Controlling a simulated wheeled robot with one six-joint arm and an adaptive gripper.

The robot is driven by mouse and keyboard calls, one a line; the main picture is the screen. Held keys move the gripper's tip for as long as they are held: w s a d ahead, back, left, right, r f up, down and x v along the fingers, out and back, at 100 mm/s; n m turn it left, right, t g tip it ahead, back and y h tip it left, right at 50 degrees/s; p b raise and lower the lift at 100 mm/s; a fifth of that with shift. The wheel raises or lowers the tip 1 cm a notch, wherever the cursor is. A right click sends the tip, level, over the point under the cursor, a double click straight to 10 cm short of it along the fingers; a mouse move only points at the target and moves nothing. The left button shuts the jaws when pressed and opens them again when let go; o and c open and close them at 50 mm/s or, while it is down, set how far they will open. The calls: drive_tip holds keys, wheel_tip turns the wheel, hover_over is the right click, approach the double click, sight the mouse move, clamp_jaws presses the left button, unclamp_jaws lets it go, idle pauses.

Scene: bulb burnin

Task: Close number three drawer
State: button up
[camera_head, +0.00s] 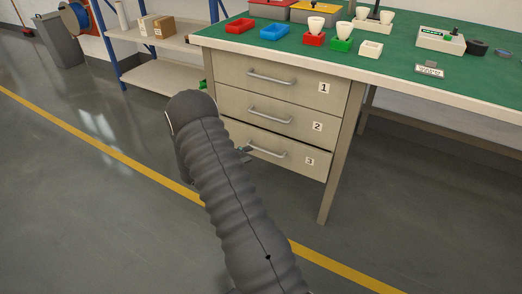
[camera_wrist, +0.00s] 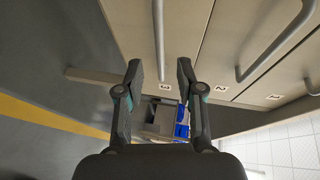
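The number three drawer (camera_head: 290,163) is the lowest of three in the bench, with a bar handle (camera_head: 266,149) and a "3" label. A dark gap shows above its front, which seems to stand slightly out. In the wrist view the drawer front (camera_wrist: 190,25) fills the upper middle, turned sideways, with its handle (camera_wrist: 158,40) upright in the picture. My gripper (camera_wrist: 159,70) is open and empty, its fingertips on either side of the handle's line. Contact cannot be told. In the head view my arm hides most of the gripper (camera_head: 245,150).
Drawers one (camera_head: 300,86) and two (camera_head: 290,118) above look shut. The green bench top (camera_head: 400,52) holds bins, bulbs and small parts. A bench leg (camera_head: 338,170) stands right of the drawers. A shelf (camera_head: 155,82) stands behind at left. Floor in front is clear.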

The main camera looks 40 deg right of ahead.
sight(261, 149)
drive_tip(key=d, duration=0.3)
drive_tip(key=d+f, duration=0.1)
drive_tip(key=d, duration=0.3)
drive_tip(key=shift+d+f, duration=0.15)
drive_tip(key=shift+f, duration=0.05)
clamp_jaws()
